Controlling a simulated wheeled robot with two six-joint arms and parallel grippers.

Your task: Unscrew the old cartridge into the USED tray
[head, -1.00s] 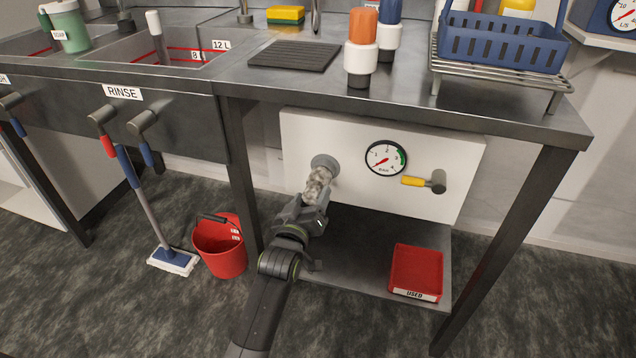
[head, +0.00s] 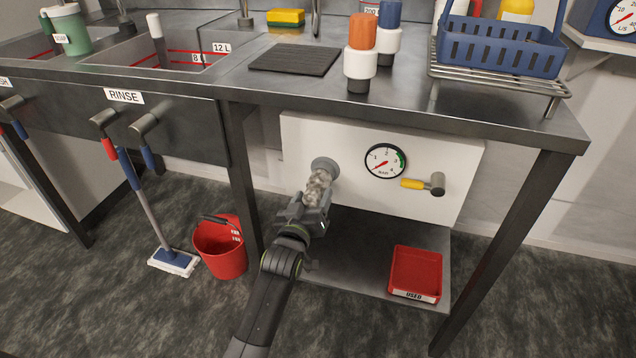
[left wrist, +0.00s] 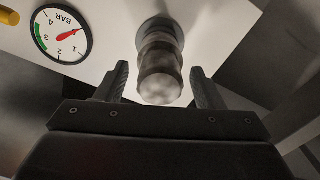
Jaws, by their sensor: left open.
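The old cartridge (head: 318,187) is a dirty, mottled grey-brown cylinder. It sits in the round grey socket (head: 325,165) on the white panel and points down toward me. My left gripper (head: 313,208) is just below the cartridge's free end. In the left wrist view the gripper (left wrist: 160,92) is open, and the cartridge (left wrist: 159,75) stands between the two fingers with gaps on both sides. The red USED tray (head: 416,270) lies on the lower shelf to the right and looks empty. My right gripper is not in view.
A pressure gauge (head: 386,161) and a yellow-handled valve (head: 425,184) are on the panel right of the socket. The bench top (head: 470,110) overhangs the panel. A red bucket (head: 220,248) stands on the floor at left. The lower shelf (head: 355,250) is bare left of the tray.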

